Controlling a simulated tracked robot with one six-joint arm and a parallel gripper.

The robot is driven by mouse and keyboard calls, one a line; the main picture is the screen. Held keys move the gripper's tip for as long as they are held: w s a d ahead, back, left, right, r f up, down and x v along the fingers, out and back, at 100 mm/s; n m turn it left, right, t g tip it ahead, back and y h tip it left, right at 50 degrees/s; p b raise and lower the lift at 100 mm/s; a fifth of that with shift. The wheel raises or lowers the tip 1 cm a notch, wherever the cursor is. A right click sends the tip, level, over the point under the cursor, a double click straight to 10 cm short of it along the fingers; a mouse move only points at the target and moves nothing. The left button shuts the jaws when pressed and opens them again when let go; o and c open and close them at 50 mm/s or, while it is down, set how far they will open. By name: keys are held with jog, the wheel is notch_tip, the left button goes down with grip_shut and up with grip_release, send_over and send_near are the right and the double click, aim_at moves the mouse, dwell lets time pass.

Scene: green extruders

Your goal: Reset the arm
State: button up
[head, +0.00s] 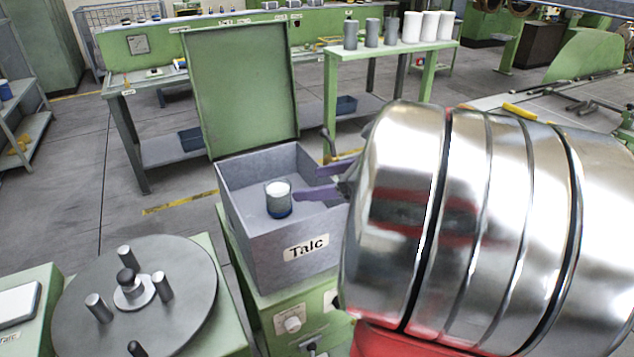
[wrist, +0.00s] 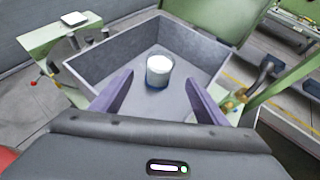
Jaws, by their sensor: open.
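My gripper (head: 318,193) is at the right rim of the grey box labelled Talc (head: 262,258), with its purple fingers reaching over the box. In the wrist view my gripper (wrist: 161,98) is open, its two fingers wide apart with nothing between them. A small cup with white contents (head: 278,199) stands upright inside the box, to the left of the fingertips. It also shows in the wrist view (wrist: 159,70), beyond the fingertips and apart from them. My shiny arm hides the area right of the box.
The box's green lid (head: 242,90) stands open at the back. A round grey plate with upright pegs (head: 137,300) is at the lower left. A green table (head: 400,47) with grey and white cylinders stands behind. Open floor lies at the left.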

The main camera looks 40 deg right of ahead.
dwell(0.4)
jog(key=a+r+n+g+h, duration=0.3)
jog(key=a+n+g+h, duration=0.2)
jog(key=a+n, duration=1.3)
jog(key=s+a+f+n+g+y, duration=0.1)
jog(key=s+a+f+n, duration=0.5)
jog(key=n, duration=0.8)
jog(key=shift+s+a, duration=1.5)
jog(key=shift+s, duration=0.85)
